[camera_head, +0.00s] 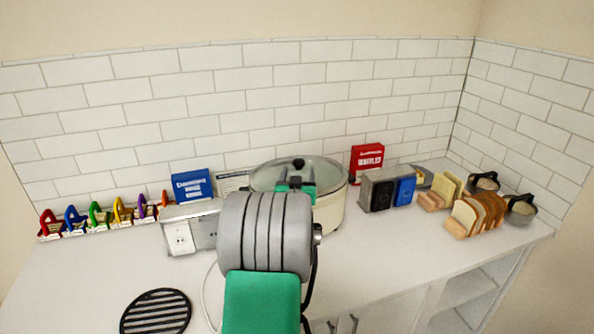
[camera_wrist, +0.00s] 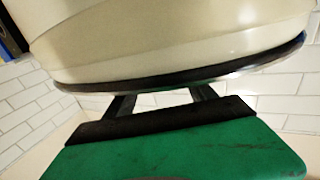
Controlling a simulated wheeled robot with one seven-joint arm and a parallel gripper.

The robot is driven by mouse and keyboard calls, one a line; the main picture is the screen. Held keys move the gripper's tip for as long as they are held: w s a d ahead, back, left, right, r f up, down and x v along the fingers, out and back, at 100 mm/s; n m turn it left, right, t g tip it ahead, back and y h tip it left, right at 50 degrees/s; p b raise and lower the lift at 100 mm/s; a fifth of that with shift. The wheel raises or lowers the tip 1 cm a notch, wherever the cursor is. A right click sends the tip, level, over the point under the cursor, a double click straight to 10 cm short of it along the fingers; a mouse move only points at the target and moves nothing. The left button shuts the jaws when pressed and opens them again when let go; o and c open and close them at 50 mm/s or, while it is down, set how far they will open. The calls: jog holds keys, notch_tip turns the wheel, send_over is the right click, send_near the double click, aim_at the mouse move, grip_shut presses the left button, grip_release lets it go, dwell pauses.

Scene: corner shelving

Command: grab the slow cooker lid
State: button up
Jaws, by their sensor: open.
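The slow cooker (camera_head: 330,212) is a cream pot at the back of the counter. Its round glass lid (camera_head: 268,176) lies on top, with a dark knob (camera_head: 298,164) at the middle. My gripper (camera_head: 296,186) is at the near side of the lid, partly hidden behind my grey wrist. In the wrist view, the cream wall of the cooker (camera_wrist: 170,45) fills the top, above the lid's dark rim (camera_wrist: 190,80). My gripper (camera_wrist: 162,94) is open there, its two dark fingers apart and reaching up to the rim. The fingertips are hidden, so contact is unclear.
A metal toaster-like box (camera_head: 190,228) is left of the cooker, and another appliance (camera_head: 378,192) is right. Blue (camera_head: 192,184) and red (camera_head: 367,160) boxes stand behind. Bread slices (camera_head: 478,212) sit at right. A black round grate (camera_head: 156,312) lies on the front counter.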

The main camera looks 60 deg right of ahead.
aim_at(299, 167)
jog(key=p+x, duration=0.1)
jog(key=x, duration=0.2)
jog(key=shift+w+d, duration=0.1)
jog(key=shift+d, duration=0.1)
jog(key=shift+a, duration=0.1)
jog(key=shift+c, duration=0.5)
grip_shut()
jog(key=shift+r, duration=0.15)
